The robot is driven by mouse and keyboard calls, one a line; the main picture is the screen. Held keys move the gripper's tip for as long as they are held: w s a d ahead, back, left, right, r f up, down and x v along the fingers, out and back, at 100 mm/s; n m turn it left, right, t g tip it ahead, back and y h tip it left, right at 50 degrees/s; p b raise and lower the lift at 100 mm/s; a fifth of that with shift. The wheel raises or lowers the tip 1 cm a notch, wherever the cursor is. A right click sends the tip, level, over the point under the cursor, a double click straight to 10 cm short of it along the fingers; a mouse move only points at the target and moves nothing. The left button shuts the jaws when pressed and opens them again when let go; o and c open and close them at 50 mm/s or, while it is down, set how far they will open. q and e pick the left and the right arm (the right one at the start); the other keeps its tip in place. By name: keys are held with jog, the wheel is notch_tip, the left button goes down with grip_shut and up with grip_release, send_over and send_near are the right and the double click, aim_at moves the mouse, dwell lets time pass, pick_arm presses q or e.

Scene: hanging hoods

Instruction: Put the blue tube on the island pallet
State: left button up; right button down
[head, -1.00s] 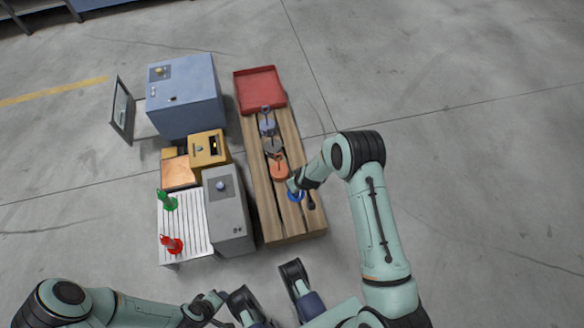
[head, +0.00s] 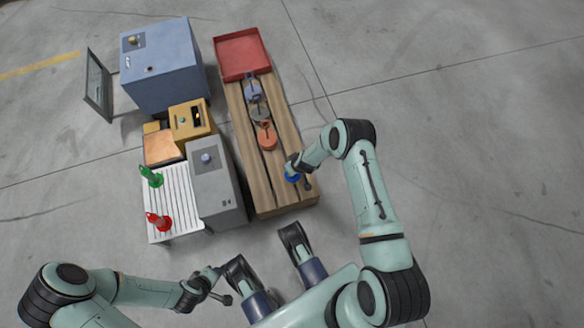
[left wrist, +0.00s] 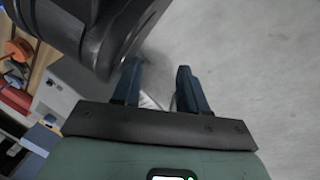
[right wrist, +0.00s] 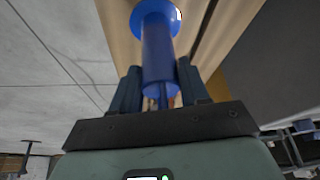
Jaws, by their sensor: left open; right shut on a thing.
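The blue tube (right wrist: 158,55) stands out from between the fingers of my right gripper (right wrist: 160,88), with its round blue flange (right wrist: 155,16) at the far end. In the head view the blue flange (head: 292,178) shows over the near end of the long wooden slatted platform (head: 262,195), which looks like the pallet. My right gripper is shut on the tube. I cannot tell whether the flange touches the wood. My left gripper (left wrist: 156,88) is open and empty, low beside my body in the head view (head: 220,284).
Orange (head: 267,141), grey and slate-blue flanged pieces stand in a row on the platform, before a red tray (head: 242,55). Left of it are grey (head: 216,185), yellow and blue cabinets, and a white slatted table (head: 185,215) with green and red pieces. Open floor lies right.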

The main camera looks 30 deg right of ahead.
notch_tip(320, 180, down, 5)
jog(key=shift+r+b, duration=0.15)
jog(key=shift+b, duration=0.6)
pick_arm(q)
jog(key=shift+g, duration=0.6)
jog(key=s+f, duration=0.1)
jog(key=s, duration=0.1)
jog(key=s+f, duration=0.1)
jog(key=shift+s+a+f, duration=0.25)
jog(key=shift+f, duration=0.05)
pick_arm(e)
jog(key=shift+f, duration=0.2)
jog(key=c, duration=0.6)
grip_release()
pick_arm(q)
jog(key=shift+s+f, duration=0.2)
jog(key=shift+s, duration=0.05)
pick_arm(e)
jog(key=shift+o, duration=0.2)
